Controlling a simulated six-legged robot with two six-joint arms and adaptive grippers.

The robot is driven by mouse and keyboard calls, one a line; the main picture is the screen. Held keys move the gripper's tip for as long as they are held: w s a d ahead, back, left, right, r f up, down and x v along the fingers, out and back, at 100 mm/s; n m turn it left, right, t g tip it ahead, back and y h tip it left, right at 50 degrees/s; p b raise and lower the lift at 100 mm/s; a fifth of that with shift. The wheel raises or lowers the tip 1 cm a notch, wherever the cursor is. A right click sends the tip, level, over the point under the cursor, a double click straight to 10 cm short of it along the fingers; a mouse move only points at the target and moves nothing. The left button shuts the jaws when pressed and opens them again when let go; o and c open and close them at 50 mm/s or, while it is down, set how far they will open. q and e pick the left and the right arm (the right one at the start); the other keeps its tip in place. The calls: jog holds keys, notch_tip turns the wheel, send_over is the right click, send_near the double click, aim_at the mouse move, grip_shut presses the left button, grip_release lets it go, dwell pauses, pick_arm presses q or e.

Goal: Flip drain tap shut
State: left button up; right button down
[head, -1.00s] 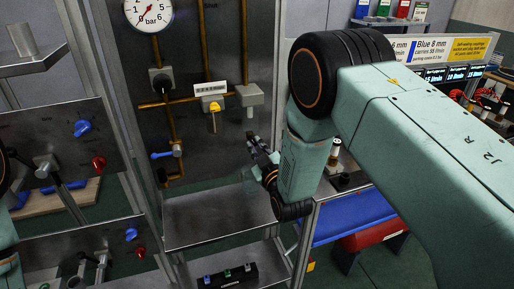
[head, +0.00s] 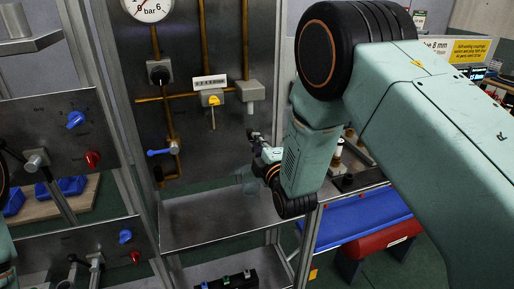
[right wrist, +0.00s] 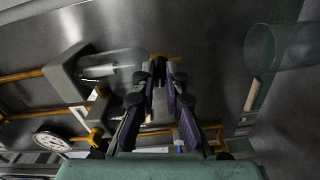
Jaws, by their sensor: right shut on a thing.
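A grey filter housing (right wrist: 72,73) with a clear bowl (right wrist: 112,66) shows in the right wrist view, and a small orange drain tap (right wrist: 161,56) is at the bowl's end. My right gripper (right wrist: 161,70) is shut on this tap, its fingertips on either side and hiding part of it. In the head view the same housing (head: 250,91) is on the steel panel, with my right gripper (head: 254,137) below it. The tap is too small to make out there. My left gripper is not in view.
A glass jar (head: 249,182) stands on the steel shelf (head: 200,222) below the gripper. A yellow-handled valve (head: 213,100), a blue-lever valve (head: 161,152) and a pressure gauge (head: 148,8) are on the panel at left. A frame post (head: 120,120) stands further left.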

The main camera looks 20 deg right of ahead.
jog(key=shift+d+f+n+b, duration=0.1)
jog(key=shift+f+n+b, duration=0.2)
jog(key=shift+n, duration=0.6)
jog(key=shift+r, duration=0.2)
jog(key=c, duration=1.4)
grip_release()
jog(key=shift+d, duration=0.15)
jog(key=shift+r, duration=0.1)
jog(key=shift+a, duration=0.2)
jog(key=s, duration=1.2)
jog(key=shift+d, duration=0.3)
